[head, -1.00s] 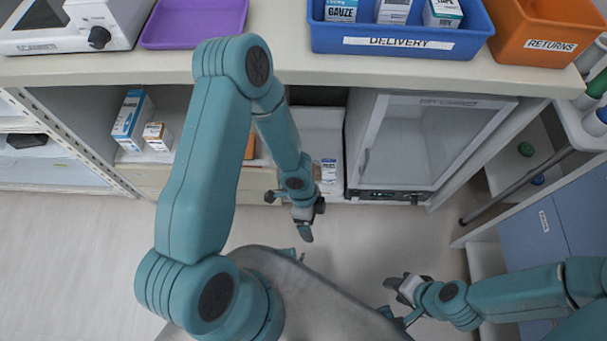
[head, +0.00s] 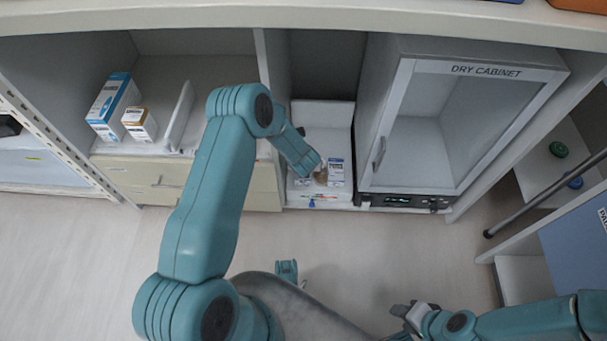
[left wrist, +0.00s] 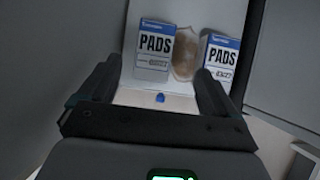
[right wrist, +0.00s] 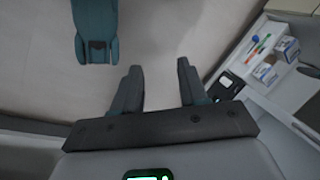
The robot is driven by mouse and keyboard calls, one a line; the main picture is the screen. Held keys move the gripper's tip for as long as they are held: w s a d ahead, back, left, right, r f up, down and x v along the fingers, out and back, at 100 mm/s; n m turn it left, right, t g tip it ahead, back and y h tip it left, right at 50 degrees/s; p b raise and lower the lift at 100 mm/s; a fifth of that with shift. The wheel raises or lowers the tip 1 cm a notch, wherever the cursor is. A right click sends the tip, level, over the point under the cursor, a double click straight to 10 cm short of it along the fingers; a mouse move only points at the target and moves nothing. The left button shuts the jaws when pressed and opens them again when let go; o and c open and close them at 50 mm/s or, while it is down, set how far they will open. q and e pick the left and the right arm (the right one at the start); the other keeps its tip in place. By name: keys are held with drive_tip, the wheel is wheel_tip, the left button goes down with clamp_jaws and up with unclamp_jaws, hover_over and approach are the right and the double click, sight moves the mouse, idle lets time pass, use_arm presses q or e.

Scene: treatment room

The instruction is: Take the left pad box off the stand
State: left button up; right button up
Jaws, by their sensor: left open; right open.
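In the left wrist view two white and blue PADS boxes stand upright on a white stand (left wrist: 185,102). The left pad box (left wrist: 155,60) shows between the fingers of my left gripper (left wrist: 157,80), which is open and empty. The right pad box (left wrist: 218,62) stands by the right finger. In the head view the right pad box (head: 336,172) shows on the stand (head: 325,118); the left one is mostly hidden by my left wrist. My right gripper (head: 401,312) is open and empty over the floor, far from the stand; it also shows in the right wrist view (right wrist: 159,68).
A tan rounded thing (left wrist: 186,52) is between the pad boxes. A small blue thing (left wrist: 160,98) is at the stand's front. The dry cabinet (head: 470,72) stands close on the right. Two cartons (head: 114,103) sit on the left shelf. The counter (head: 200,18) is overhead.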

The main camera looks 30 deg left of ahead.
use_arm(q)
drive_tip(key=b+x, duration=0.1)
drive_tip(key=x, duration=0.3)
drive_tip(key=f, duration=0.1)
drive_tip(key=a+f+b, duration=0.1)
drive_tip(key=f, duration=0.1)
drive_tip(key=f+b, duration=0.1)
drive_tip(key=shift+w+a+f, duration=0.15)
drive_tip(key=shift+w+f, duration=0.05)
drive_tip(key=shift+w, duration=0.15)
drive_tip(key=shift+w+a+f+b, duration=0.15)
drive_tip(key=shift+w+f+b, duration=0.15)
drive_tip(key=shift+f, duration=0.05)
use_arm(e)
drive_tip(key=shift+t, duration=0.3)
drive_tip(key=f, duration=0.1)
drive_tip(key=w+f, duration=0.1)
drive_tip(key=f, duration=0.1)
drive_tip(key=shift+w+d+f, duration=0.3)
drive_tip(key=shift+d+f, duration=0.05)
drive_tip(key=shift+f, duration=0.05)
use_arm(q)
drive_tip(key=c, duration=1.1)
